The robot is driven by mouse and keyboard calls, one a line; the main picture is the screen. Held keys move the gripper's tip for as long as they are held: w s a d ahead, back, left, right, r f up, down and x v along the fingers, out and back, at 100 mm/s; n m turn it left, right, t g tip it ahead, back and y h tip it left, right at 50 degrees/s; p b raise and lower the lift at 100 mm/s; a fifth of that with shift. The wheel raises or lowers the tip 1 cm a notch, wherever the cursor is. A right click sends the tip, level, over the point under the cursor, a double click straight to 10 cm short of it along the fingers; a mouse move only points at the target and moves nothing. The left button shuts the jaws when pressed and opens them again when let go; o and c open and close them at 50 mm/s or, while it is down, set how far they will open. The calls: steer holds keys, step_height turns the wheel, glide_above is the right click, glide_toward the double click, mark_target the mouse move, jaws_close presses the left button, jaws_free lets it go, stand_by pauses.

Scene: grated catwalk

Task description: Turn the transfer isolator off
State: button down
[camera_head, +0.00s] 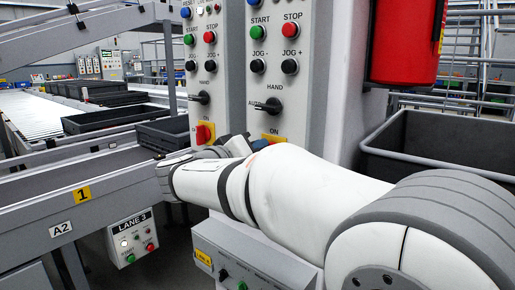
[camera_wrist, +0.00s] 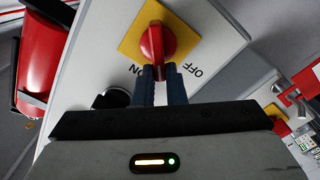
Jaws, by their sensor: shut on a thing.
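A red rotary knob (camera_wrist: 156,42) sits on a yellow plate (camera_wrist: 130,42) on a light grey panel. My gripper (camera_wrist: 160,75) is shut on the knob's handle, with its dark blue fingers at either side. In the wrist view the handle points down toward my gripper, between the upside-down ON mark at lower left and the OFF mark at right. In the head view, this yellow plate (camera_head: 273,140) shows at the foot of the right panel, while the knob itself and most of my gripper are hidden by my arm.
A neighbouring panel on the left has its own red knob (camera_head: 204,133). A black selector switch (camera_head: 270,106) is above the gripped knob. A red extinguisher (camera_head: 405,40) and a grey bin (camera_head: 440,150) stand at right. A conveyor frame (camera_head: 90,195) is at left.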

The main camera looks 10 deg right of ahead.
steer(key=shift+w+a+f+n+p, duration=0.1)
steer(key=shift+f+n+p, duration=0.35)
steer(key=shift+n, duration=1.2)
steer(key=shift+w+a+f+n+p, duration=0.1)
steer(key=shift+n+p, duration=0.6)
steer(key=shift+n, duration=0.9)
steer(key=shift+w+a+f+n+p, duration=0.1)
steer(key=shift+f+n+p, duration=0.35)
steer(key=shift+n, duration=1.2)
steer(key=shift+r, duration=0.1)
steer(key=c, duration=1.5)
jaws_free()
steer(key=p+v, duration=0.1)
steer(key=v, duration=0.6)
steer(key=shift+s+a+p, duration=0.3)
steer(key=shift+a+p, duration=0.05)
steer(key=shift+p, duration=0.05)
steer(key=shift+d+r, duration=0.1)
